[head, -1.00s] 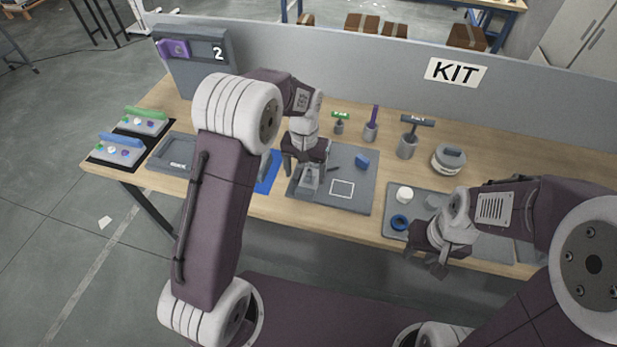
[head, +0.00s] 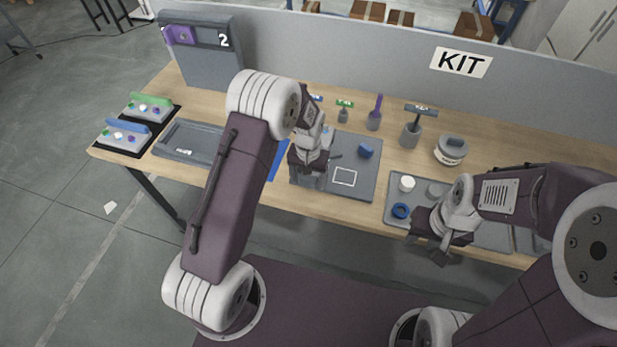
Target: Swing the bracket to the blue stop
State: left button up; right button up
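The grey plate (head: 366,187) lies on the table with a white square outline (head: 344,177) on it. A blue block (head: 365,150), which looks like the blue stop, stands on the plate's right rear part, apart from my gripper. My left gripper (head: 308,181) points down at the plate's front left part, where the grey bracket stood in the earlier view. The gripper now hides most or all of the bracket, so I cannot tell whether its fingers hold it. My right gripper (head: 438,256) hangs at the table's front edge; its finger gap is unclear.
A grey tray (head: 393,219) with a white cylinder (head: 407,184) and a blue ring (head: 401,211) lies by my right arm. Handled tools and a round canister (head: 450,150) stand behind.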

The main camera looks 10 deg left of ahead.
pick_arm(q)
grip_shut()
jog(key=shift+d, duration=0.15)
